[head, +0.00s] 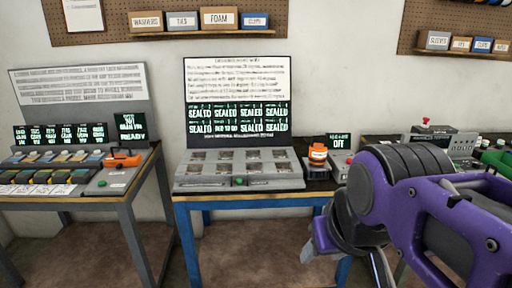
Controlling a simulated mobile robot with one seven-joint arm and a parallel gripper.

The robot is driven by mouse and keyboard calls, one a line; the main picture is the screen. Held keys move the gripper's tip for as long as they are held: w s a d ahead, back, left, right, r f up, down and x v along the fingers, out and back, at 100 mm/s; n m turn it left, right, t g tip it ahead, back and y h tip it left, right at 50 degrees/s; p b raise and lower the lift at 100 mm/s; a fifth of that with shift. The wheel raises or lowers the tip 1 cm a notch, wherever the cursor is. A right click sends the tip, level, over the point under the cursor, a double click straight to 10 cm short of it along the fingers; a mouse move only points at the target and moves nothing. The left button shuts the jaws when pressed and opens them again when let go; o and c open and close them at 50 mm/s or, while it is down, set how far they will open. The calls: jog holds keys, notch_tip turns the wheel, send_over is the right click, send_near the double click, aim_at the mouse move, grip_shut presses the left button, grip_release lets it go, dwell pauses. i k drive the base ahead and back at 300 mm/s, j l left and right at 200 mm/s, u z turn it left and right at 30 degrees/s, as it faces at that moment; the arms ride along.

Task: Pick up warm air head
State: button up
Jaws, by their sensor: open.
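An orange-topped tool (318,152), likely the warm air head, stands upright in a dark holder at the right end of the middle bench. A small display (339,142) behind it reads OFF. Another orange tool (122,159) lies on the left bench's console; its label cannot be read. My gripper (342,262) is open at the lower right, in front of the bench and below the orange-topped tool, apart from it. My purple arm partly hides the gripper and the bench to the right.
A grey console (238,182) with a green button and a panel reading SEALED fills most of the blue-framed middle bench. The left bench (140,170) holds a console with several coloured pieces. Labelled bins (220,18) sit on the pegboard. Floor between the benches is clear.

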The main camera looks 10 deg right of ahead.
aim_at(318, 156)
jog(key=z, duration=2.05)
jog(key=i+j, duration=0.1)
jog(key=j, duration=0.3)
jog(key=i+j+z, duration=0.1)
jog(key=j, duration=0.35)
